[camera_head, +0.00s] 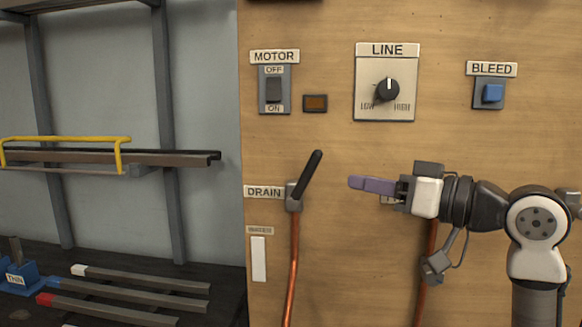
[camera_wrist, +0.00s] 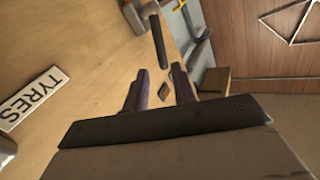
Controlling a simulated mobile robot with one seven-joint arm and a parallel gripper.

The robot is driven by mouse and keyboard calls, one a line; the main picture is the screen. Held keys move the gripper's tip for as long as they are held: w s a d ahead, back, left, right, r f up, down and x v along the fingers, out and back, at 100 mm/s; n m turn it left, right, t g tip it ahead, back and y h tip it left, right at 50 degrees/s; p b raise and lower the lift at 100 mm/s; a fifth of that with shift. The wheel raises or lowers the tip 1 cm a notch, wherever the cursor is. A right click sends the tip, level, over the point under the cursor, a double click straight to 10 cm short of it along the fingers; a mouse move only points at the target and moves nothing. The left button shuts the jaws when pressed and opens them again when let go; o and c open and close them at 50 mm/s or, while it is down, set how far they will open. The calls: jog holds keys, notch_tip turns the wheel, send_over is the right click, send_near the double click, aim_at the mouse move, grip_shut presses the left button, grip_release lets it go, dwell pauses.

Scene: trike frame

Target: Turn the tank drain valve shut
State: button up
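The drain valve is a black lever (camera_head: 311,174) on a grey body (camera_head: 293,197), left of centre in the head view beside the DRAIN label. The lever slants up and to the right from the body. My gripper (camera_head: 356,183) points left, to the right of the lever, with a visible gap between them. The wrist view shows its two purple fingers (camera_wrist: 160,80) apart with nothing held. A black bar (camera_wrist: 158,42), seemingly the drain lever, shows beyond the fingertips in the wrist view. Depth between fingers and lever is hard to tell.
The wooden panel also carries a MOTOR switch (camera_head: 273,90), LINE dial (camera_head: 387,90) and blue BLEED button (camera_head: 492,93) above. A copper pipe (camera_head: 292,265) runs down from the valve. My arm hides part of another pipe (camera_head: 430,240). A TYRES label (camera_wrist: 34,98) shows in the wrist view.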

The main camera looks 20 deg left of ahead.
aim_at(313, 173)
jog(key=p+x, duration=0.3)
jog(key=x, duration=1)
jog(key=shift+w+a, duration=0.1)
jog(key=shift+a, duration=0.15)
grip_shut()
